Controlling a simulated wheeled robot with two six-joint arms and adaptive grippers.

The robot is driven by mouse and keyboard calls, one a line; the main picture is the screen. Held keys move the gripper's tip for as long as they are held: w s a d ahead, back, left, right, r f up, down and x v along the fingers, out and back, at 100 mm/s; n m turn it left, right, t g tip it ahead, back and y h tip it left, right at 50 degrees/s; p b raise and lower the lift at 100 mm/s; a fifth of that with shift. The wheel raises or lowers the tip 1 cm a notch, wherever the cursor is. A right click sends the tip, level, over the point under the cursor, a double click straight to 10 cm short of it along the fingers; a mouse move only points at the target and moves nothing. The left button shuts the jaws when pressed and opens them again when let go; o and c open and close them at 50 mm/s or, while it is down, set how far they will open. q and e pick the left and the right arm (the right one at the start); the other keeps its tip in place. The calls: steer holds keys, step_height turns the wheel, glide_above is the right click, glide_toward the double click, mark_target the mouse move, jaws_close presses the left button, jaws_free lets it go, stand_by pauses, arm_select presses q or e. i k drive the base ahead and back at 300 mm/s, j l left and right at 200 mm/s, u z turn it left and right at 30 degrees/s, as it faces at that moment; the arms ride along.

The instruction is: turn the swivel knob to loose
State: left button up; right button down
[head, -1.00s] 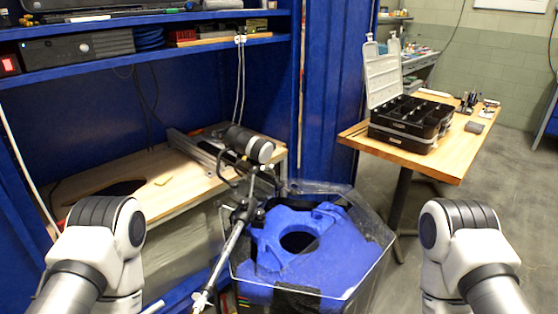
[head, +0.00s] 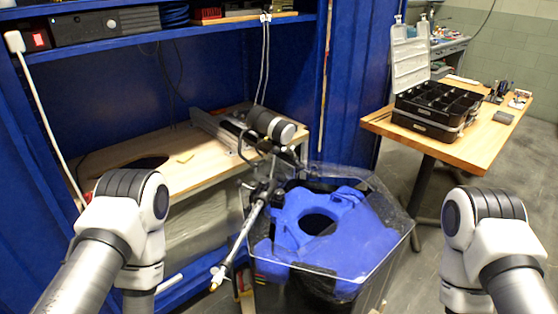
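The thruster (head: 270,127), a dark cylinder with a pale end cap, sits on a bracket above the left rim of the tank (head: 385,262). A thin metal rod (head: 240,240) slopes down from the bracket along the tank's left side to a small pale fitting (head: 217,277). I cannot tell which part is the swivel knob; dark clamp parts (head: 268,185) are clustered where the rod meets the bracket. Only upper links of my arms show at left and right. Both grippers are out of view.
A blue float with a round hole fills the tank's top under a clear cover. A wooden bench (head: 195,155) stands behind, inside the blue cabinet. A wooden table (head: 480,152) with an open black organizer case (head: 435,110) stands at right. Grey floor is clear at far right.

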mark_target(255, 165)
steer(key=i+j+z, duration=0.1)
steer(key=j+z, duration=0.3)
steer(key=j, duration=0.25)
steer(key=j+z, duration=0.35)
steer(key=j, duration=0.3)
steer(key=k+j+z, duration=0.1)
steer(key=j+z, duration=0.3)
steer(key=j, duration=0.25)
